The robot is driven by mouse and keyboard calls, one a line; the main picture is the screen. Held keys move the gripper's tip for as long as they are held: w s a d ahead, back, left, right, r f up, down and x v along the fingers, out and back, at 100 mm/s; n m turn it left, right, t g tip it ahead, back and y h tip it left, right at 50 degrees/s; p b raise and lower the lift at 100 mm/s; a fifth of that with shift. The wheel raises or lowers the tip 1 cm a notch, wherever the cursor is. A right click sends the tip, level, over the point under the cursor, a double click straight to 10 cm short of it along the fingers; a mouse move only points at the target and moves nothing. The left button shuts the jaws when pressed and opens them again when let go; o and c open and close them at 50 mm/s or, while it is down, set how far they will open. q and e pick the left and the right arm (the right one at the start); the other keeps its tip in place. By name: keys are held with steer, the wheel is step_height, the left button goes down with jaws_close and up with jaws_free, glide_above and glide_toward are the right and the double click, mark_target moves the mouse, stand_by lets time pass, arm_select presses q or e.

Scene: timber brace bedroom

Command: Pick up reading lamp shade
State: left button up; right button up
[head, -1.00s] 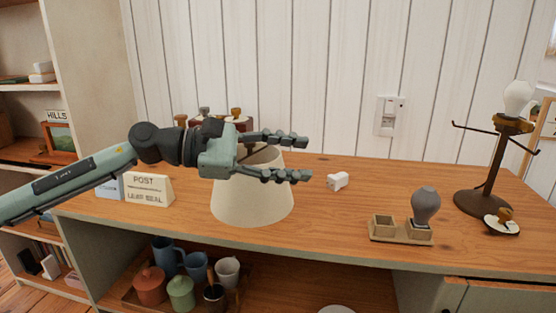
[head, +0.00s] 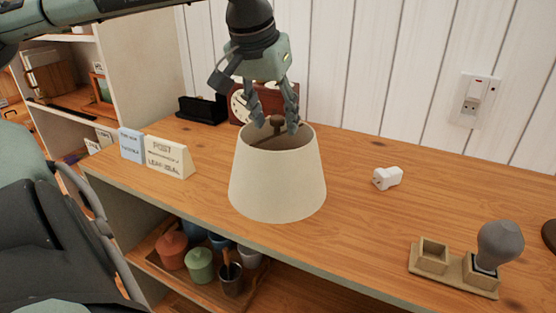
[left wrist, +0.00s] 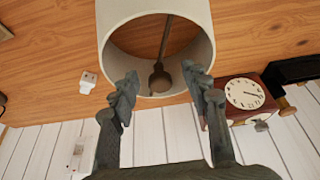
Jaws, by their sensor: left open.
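The reading lamp shade (head: 278,185) is a cream, tapered shade standing upright on the wooden counter, wide end down. Its open top shows a dark inside with a brown fitting (head: 277,121) in it. My left gripper (head: 277,125) points down at the top opening, its two fingers apart and nothing held between them. In the left wrist view the shade (left wrist: 112,38) fills the top middle, and the open fingers (left wrist: 162,84) sit at its rim. Whether they touch the rim I cannot tell. My right gripper is not in view.
A brown clock (head: 240,103) and a black holder (head: 203,110) stand behind the shade. Letter signs (head: 168,157) are to its left. A white plug (head: 387,178) and a stamp (head: 500,245) in a wooden holder (head: 421,270) are to its right. Bare counter lies between.

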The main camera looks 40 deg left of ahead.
arm_select(q)
steer(key=shift+x, duration=1.35)
jaws_close()
